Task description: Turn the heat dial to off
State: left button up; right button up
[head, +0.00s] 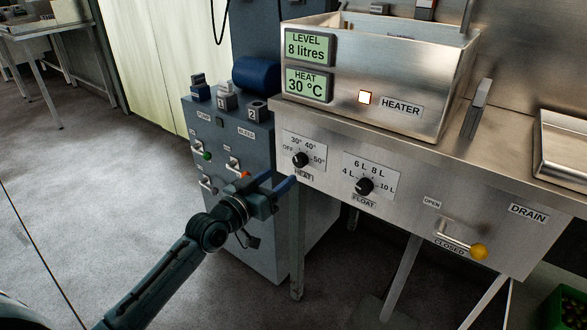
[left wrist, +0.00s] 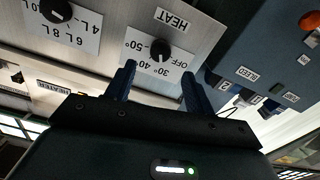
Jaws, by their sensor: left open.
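The heat dial (head: 300,160) is a round black knob on the steel front panel, with OFF, 30°, 40° and 50° printed around it. The heat display (head: 309,85) reads 30 °C, and a small heater lamp (head: 365,97) glows. My left gripper (head: 279,182) is open and empty, just below and in front of the dial. In the left wrist view, upside down, the dial (left wrist: 159,49) shows ahead between the two fingertips (left wrist: 158,70), apart from them. My right gripper is not in view.
The float dial (head: 364,186) sits right of the heat dial. A yellow-knobbed drain lever (head: 478,251) is further right. A blue-grey cabinet (head: 240,190) with switches and valves stands close on the left. The floor (head: 80,180) further left is clear.

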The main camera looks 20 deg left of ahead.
aim_at(297, 163)
pick_arm(q)
jog(key=b+x, duration=0.1)
jog(key=x, duration=0.6)
jog(key=shift+w, duration=0.1)
jog(key=shift+c, duration=0.4)
jog(key=c, duration=0.9)
